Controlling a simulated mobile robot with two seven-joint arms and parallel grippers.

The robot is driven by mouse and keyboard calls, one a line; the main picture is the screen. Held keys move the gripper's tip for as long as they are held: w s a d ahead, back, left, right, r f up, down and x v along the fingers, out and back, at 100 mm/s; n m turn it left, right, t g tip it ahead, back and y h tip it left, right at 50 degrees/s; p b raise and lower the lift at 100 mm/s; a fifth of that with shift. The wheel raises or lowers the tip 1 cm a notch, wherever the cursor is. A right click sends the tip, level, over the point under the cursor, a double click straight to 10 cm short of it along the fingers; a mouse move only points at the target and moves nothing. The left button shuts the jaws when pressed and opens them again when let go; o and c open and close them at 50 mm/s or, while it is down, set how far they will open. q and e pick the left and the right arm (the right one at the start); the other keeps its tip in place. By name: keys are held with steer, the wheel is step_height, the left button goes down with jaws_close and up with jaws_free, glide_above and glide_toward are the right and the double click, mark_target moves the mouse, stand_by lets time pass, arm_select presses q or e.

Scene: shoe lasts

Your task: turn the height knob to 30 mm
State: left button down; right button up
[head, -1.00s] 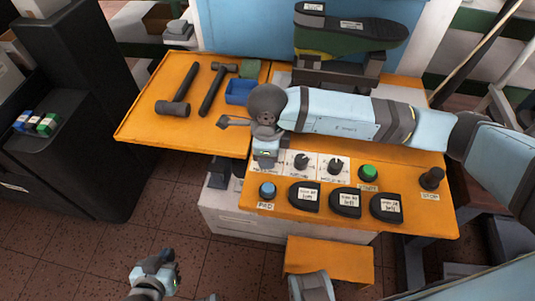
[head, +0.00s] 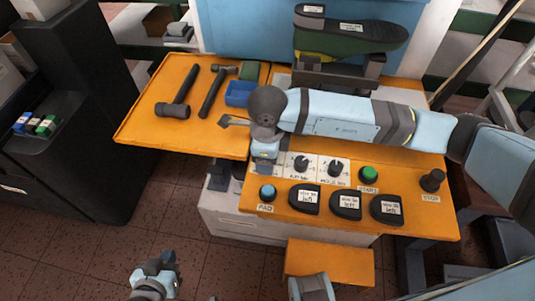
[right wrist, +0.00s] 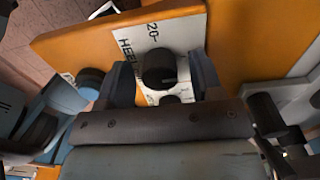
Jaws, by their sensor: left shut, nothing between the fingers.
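The control panel (head: 420,220) has a row of black knobs on white plates. The middle knob (head: 301,163) and right knob (head: 336,168) show in the head view; my right gripper hides the leftmost plate there. In the right wrist view, a black knob (right wrist: 159,69) stands on a white plate (right wrist: 142,38) marked "20-" and partly readable "HEE". My right gripper (head: 266,160) points down at the panel's left end. Its fingers are apart on either side of this knob, with gaps visible. My left gripper (head: 168,262) is shut and empty, low over the floor.
A blue PAD button (head: 267,192), a green START button (head: 369,174) and a dark STOP button (head: 432,180) sit on the panel. Several black pads lie along its front edge. Hammers (head: 212,92) and a blue tray (head: 239,92) lie on the left table. A green last (head: 345,35) stands behind.

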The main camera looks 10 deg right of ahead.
step_height(320, 180, up, 14)
stand_by(0.6)
steer(key=shift+f, duration=0.15)
